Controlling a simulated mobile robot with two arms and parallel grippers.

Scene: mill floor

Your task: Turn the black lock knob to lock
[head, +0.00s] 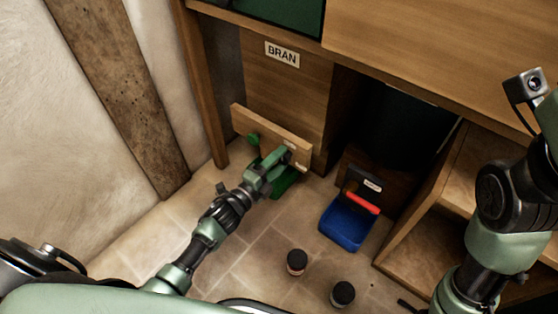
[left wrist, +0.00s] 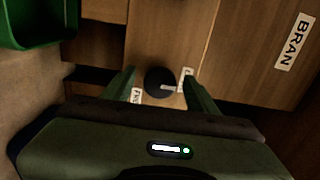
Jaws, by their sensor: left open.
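The black lock knob (left wrist: 160,82) shows in the left wrist view, on a wooden board between my open left fingers (left wrist: 163,88). A light pointer mark on it points right, towards a small white label (left wrist: 186,78). Another white label (left wrist: 137,95) is at its lower left; I cannot read either label surely. A gap shows between the knob and each finger. In the head view my left gripper (head: 272,167) is at the wooden board (head: 262,128) below the BRAN sign, and hides the knob. My right arm shows at the right; its gripper does not.
A green bin (left wrist: 38,22) is at the upper left of the left wrist view. A wooden cabinet (head: 430,40) overhangs on the right.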

